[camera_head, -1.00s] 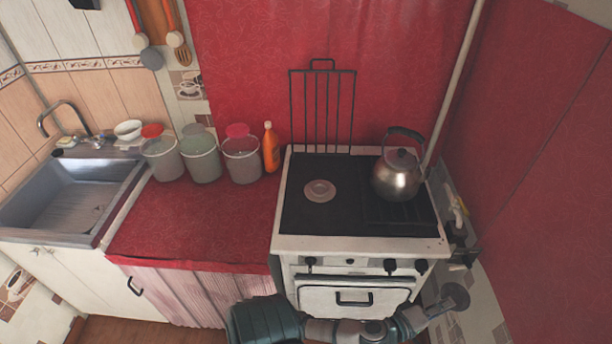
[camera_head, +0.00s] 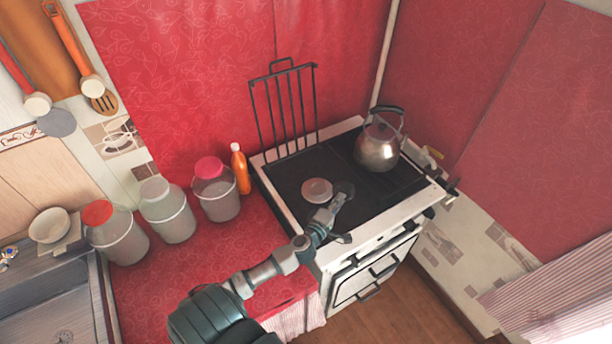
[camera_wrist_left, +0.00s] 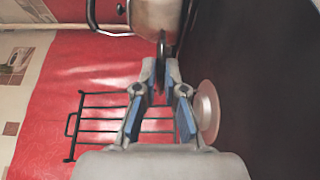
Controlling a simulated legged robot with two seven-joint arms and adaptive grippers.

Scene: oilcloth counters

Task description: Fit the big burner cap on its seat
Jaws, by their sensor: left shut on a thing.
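My left gripper (camera_head: 336,202) is shut on the big burner cap (camera_head: 345,188), a dark round disc, and reaches over the front of the black cooktop. The pale round burner seat (camera_head: 317,190) is bare and lies just left of the cap in the head view. In the left wrist view the cap (camera_wrist_left: 161,50) shows nearly edge-on between the fingertips (camera_wrist_left: 160,82). The seat (camera_wrist_left: 208,110) shows there to the right of the fingers. Whether the cap touches the cooktop I cannot tell. My right gripper is not in view.
A metal kettle (camera_head: 378,150) stands at the back right of the stove. A raised black grate (camera_head: 286,108) stands behind the cooktop. Several lidded jars and an orange bottle (camera_head: 240,168) stand left of the stove on the red counter (camera_head: 185,272).

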